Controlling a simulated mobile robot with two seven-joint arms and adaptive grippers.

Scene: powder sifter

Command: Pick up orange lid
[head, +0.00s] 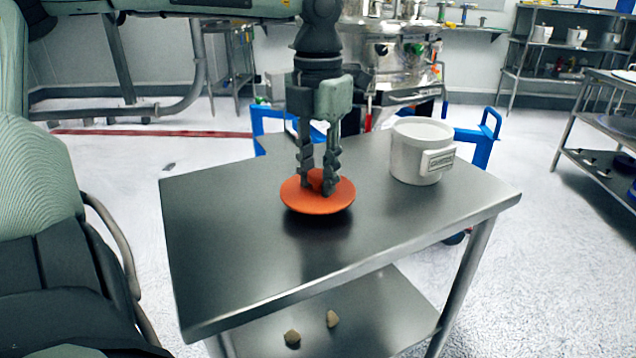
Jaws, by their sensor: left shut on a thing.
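The orange lid (318,201) is a shallow round disc at the middle of the steel table. My left gripper (319,186) points straight down from above, with its fingertips at the lid's centre. It is shut on the raised middle of the lid, which the fingers partly hide. A dark shadow or reflection shows under the lid's front edge. I cannot tell whether the lid touches the table or hangs just above it. My right gripper is not in view.
A white tub (408,160) with a label stands on the steel table (400,235), right of the lid. The table's front and left are clear. A steel machine (380,60) and blue cart (470,150) stand behind.

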